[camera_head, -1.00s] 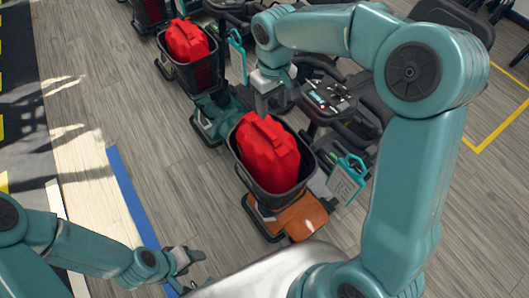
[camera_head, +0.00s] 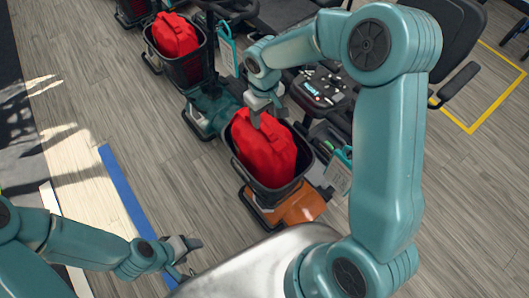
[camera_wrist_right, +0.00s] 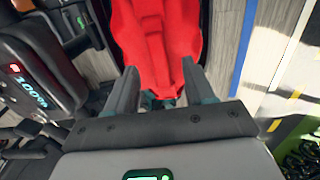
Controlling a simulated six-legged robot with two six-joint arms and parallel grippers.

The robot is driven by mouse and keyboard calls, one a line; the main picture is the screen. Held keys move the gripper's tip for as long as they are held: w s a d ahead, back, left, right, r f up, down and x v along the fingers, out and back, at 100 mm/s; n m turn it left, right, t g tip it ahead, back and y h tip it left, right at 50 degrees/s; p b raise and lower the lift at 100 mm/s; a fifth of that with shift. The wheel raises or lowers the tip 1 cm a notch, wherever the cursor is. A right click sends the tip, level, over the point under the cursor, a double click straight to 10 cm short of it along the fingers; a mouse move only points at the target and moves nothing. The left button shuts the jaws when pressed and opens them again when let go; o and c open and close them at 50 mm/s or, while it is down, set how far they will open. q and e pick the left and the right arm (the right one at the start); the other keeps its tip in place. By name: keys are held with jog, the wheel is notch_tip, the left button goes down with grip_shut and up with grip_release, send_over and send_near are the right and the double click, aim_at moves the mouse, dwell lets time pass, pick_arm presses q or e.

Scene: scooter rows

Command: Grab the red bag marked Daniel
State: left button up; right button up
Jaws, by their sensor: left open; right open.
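A red bag (camera_head: 264,150) sits in the black basket (camera_head: 292,182) of the nearest scooter, which has an orange base. My right gripper (camera_head: 262,112) is open above the far edge of this bag. In the right wrist view the red bag (camera_wrist_right: 158,40) lies just beyond and partly between the open fingers of my right gripper (camera_wrist_right: 160,85). A second red bag (camera_head: 175,35) sits in the basket of the scooter behind. No name is readable on either bag. My left gripper (camera_head: 188,255) is open and empty, low at the left over the floor.
A tag (camera_head: 338,172) hangs at the right of the nearest basket; its text is too small to read. Scooter controls (camera_head: 318,90) and a dark seat (camera_head: 445,35) stand to the right. Wooden floor (camera_head: 100,110) is clear at the left, with a blue strip (camera_head: 125,187).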

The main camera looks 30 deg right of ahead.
aim_at(265, 127)
jog(key=f, duration=0.2)
jog(key=f+p, duration=0.1)
jog(key=f, duration=0.3)
jog(key=shift+w+d+p, duration=0.15)
jog(key=shift+d+p, duration=0.1)
jog(key=shift+p, duration=0.05)
jog(key=shift+a, duration=0.1)
jog(key=shift+c, duration=0.3)
grip_shut()
dwell(0.7)
